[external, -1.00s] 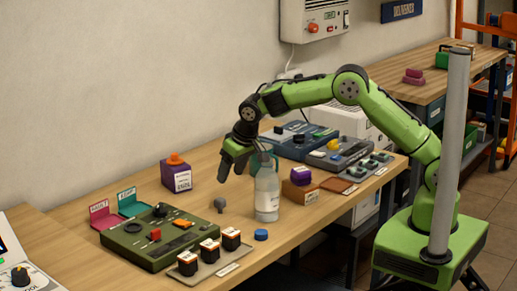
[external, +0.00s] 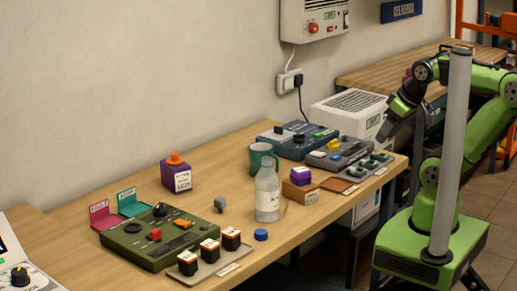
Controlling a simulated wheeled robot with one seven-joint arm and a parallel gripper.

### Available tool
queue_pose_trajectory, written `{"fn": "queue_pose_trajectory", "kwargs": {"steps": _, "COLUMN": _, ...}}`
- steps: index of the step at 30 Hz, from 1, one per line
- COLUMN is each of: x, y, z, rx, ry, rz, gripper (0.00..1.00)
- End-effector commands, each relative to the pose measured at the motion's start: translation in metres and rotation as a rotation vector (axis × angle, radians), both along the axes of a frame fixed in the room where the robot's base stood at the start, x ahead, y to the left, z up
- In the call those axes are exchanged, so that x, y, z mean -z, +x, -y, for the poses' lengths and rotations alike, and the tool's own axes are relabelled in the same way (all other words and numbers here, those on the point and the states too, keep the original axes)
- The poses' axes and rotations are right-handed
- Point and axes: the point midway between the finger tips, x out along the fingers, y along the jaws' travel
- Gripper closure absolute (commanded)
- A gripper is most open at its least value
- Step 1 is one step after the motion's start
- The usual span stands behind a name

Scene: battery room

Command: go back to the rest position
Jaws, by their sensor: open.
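My gripper (external: 386,129) is at the right in the external view, at the end of my folded green arm. It hangs in the air near the right end of the wooden table (external: 215,178), close to the white unit in the picture. It points down and to the left. Its fingers are small and dark here, and nothing shows between them. My arm's upper links are partly hidden behind a grey pole.
On the table are a green device (external: 158,237), a tray of small batteries (external: 210,255), a clear bottle (external: 267,192), a teal mug (external: 261,158), a purple box (external: 176,176) and dark control panels (external: 297,139). A white unit (external: 350,112) stands behind the table's right end.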

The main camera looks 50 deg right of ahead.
Motion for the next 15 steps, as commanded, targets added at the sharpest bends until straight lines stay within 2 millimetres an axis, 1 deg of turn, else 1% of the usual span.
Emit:
{"fn": "queue_pose_trajectory", "kwargs": {"steps": 2, "x": 0.003, "y": -0.006, "z": 0.001, "rx": 0.000, "ry": -0.002, "rz": 0.002, "gripper": 0.39}}
{"fn": "queue_pose_trajectory", "kwargs": {"steps": 9, "x": 0.000, "y": -0.005, "z": 0.001, "rx": 0.000, "ry": -0.001, "rz": 0.002, "gripper": 0.39}}
{"fn": "queue_pose_trajectory", "kwargs": {"steps": 11, "x": -0.009, "y": -0.005, "z": 0.001, "rx": 0.000, "ry": -0.001, "rz": 0.002, "gripper": 0.39}}
{"fn": "queue_pose_trajectory", "kwargs": {"steps": 15, "x": -0.040, "y": -0.005, "z": 0.000, "rx": 0.000, "ry": -0.001, "rz": 0.002, "gripper": 0.39}}
